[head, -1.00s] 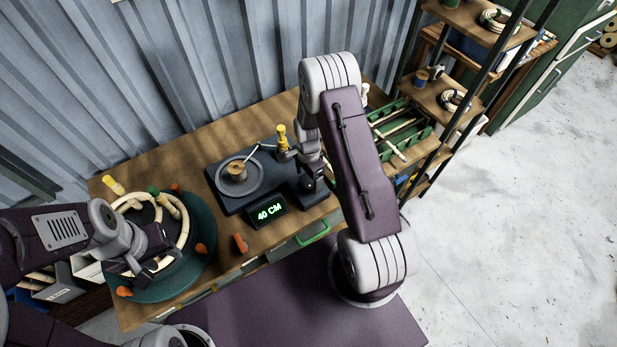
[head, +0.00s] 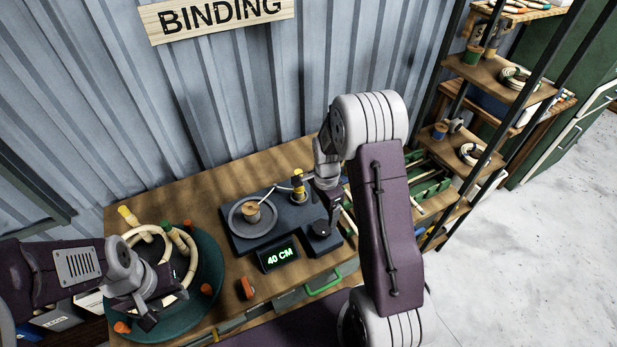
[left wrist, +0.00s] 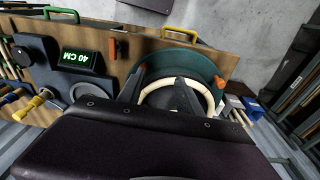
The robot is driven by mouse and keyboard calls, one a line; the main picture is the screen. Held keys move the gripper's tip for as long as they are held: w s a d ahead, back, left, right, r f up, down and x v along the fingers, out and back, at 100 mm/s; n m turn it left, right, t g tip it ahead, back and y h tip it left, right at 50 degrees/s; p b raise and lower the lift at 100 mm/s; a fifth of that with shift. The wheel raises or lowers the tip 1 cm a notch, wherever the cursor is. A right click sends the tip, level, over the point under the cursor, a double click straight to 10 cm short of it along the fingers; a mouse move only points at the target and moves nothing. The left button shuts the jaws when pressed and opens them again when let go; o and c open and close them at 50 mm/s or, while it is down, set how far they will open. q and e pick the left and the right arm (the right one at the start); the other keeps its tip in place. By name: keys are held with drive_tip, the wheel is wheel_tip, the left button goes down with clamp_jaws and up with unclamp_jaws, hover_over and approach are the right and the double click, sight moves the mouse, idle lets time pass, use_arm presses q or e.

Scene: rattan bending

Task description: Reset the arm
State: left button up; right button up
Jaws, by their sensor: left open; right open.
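My left gripper (head: 147,306) hangs open over the green round bending jig (head: 205,268) at the left of the table. A pale rattan ring (head: 190,262) lies on the jig among pegs, and the gripper covers part of it. In the left wrist view, the ring (left wrist: 150,86) shows around my open fingers; I cannot tell whether they touch it. My right gripper (head: 335,215) is open above the right part of the dark measuring device, whose display (head: 279,254) reads 40 CM. My right arm hides part of the table behind it.
A wooden table (head: 190,195) stands against a corrugated wall. A green rack (head: 428,187) with sticks is behind my right arm, and shelving (head: 470,150) stands at right. Open floor lies far right.

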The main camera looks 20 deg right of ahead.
drive_tip(key=shift+a, duration=0.1)
drive_tip(key=s+a+r+n+t+b, duration=0.1)
drive_tip(key=a+r+n+t+b, duration=0.1)
drive_tip(key=a+r, duration=0.35)
drive_tip(key=s+a+n, duration=0.2)
drive_tip(key=s+n, duration=1)
drive_tip(key=n, duration=0.2)
drive_tip(key=shift+s+r+g, duration=0.2)
drive_tip(key=shift+r+g, duration=0.15)
drive_tip(key=shift+g, duration=0.05)
drive_tip(key=shift+w, duration=0.15)
